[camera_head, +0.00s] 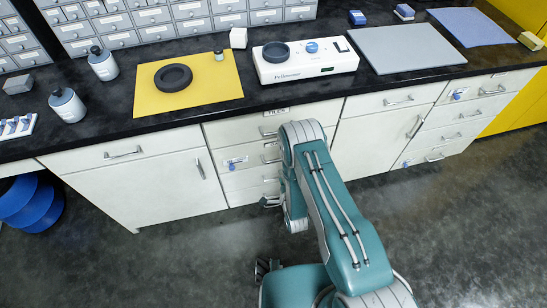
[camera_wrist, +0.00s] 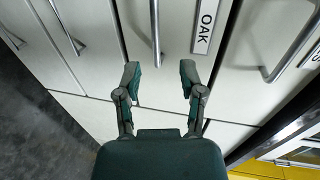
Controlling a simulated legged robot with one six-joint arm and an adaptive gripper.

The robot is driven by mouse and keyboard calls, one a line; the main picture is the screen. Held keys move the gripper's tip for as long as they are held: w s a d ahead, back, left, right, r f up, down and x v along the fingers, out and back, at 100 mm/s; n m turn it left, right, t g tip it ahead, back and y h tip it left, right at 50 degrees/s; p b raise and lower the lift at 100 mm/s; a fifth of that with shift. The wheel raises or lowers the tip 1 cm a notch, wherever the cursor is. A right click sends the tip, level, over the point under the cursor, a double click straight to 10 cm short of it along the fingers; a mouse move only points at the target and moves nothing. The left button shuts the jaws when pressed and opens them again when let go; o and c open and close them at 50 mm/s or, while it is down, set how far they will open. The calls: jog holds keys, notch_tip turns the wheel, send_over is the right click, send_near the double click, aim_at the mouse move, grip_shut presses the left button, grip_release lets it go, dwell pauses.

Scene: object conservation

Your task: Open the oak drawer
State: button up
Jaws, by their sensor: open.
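In the wrist view, a pale drawer front carries a white label reading OAK (camera_wrist: 205,27). A slim metal bar handle (camera_wrist: 155,30) runs beside that label, with its near end between my fingertips in the picture. My gripper (camera_wrist: 160,78) is open, one finger on each side of the handle's line, and nothing is held. Whether the fingers touch the handle cannot be told. In the head view, my gripper (camera_head: 269,201) is low in front of the middle drawer column, partly hidden by my arm. The oak label is not readable there, and the drawers look shut.
Neighbouring handles show to the left (camera_wrist: 60,25) and right (camera_wrist: 290,50) of the oak handle. The black counter (camera_head: 110,128) above holds a yellow mat (camera_head: 205,90), a white device (camera_head: 305,65) and bottles. A blue object (camera_head: 30,203) stands at far left. The floor in front is clear.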

aim_at(275, 160)
jog(key=x, duration=1)
jog(key=shift+f, duration=0.4)
grip_shut()
